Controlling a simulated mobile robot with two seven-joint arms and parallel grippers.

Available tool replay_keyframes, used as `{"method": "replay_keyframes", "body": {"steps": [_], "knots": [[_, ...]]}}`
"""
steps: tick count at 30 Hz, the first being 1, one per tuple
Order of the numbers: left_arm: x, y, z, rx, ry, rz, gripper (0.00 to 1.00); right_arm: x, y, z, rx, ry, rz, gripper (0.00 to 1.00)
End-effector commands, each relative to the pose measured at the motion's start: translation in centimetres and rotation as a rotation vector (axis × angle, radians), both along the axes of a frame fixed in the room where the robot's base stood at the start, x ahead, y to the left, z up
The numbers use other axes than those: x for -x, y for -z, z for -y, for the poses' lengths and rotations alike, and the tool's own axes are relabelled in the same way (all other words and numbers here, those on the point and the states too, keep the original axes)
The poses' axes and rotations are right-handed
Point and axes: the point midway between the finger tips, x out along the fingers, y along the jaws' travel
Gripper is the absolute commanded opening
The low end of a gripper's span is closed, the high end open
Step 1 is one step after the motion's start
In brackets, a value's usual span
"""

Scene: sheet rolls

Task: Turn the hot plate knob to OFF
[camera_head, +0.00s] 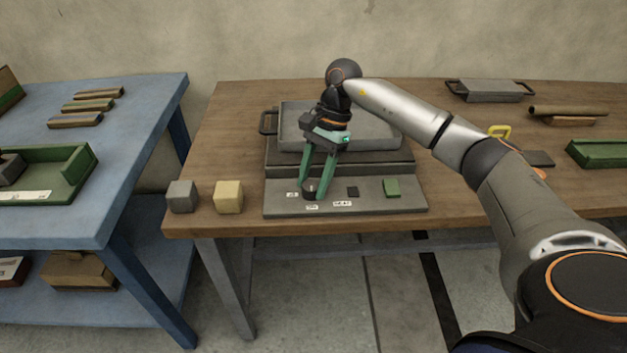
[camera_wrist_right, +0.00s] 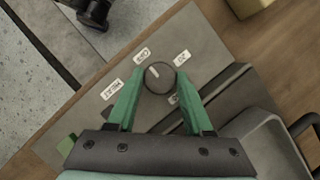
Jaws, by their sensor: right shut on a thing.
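The hot plate (camera_head: 280,187) sits at the front of the wooden table, with a sloped grey control panel. Its round dark knob (camera_head: 310,190) is near the panel's left part; it also shows in the right wrist view (camera_wrist_right: 159,78). My right gripper (camera_head: 312,193) reaches down from above, its green fingers closed on opposite sides of the knob. In the right wrist view, small white labels (camera_wrist_right: 142,54) surround the knob, their text hard to read. A light mark on the knob points roughly toward the upper-left label. My left gripper is not in view.
A grey metal tray (camera_head: 386,130) rests on the hot plate behind my gripper. A grey cube (camera_head: 181,197) and a tan cube (camera_head: 228,197) stand to its left. A blue table (camera_head: 150,120) stands at left.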

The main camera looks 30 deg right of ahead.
Motion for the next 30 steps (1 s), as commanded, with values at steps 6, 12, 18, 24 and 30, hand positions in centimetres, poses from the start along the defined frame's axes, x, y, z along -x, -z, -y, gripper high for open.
{"method": "replay_keyframes", "body": {"steps": [6,12,18,24,30], "knots": [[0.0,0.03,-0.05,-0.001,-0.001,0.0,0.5,-0.06,-0.02,0.01,0.001,-0.014,0.002,0.0],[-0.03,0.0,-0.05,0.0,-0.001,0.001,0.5,-0.05,-0.02,0.01,0.001,-0.015,0.002,0.0],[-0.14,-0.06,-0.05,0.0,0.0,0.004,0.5,-0.04,-0.01,0.01,0.001,-0.014,0.002,0.64],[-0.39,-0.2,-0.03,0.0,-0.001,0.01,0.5,-0.03,0.0,0.0,0.001,-0.014,0.001,0.81],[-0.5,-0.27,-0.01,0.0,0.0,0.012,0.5,-0.03,-0.04,0.03,0.001,-0.013,0.0,0.81]]}}
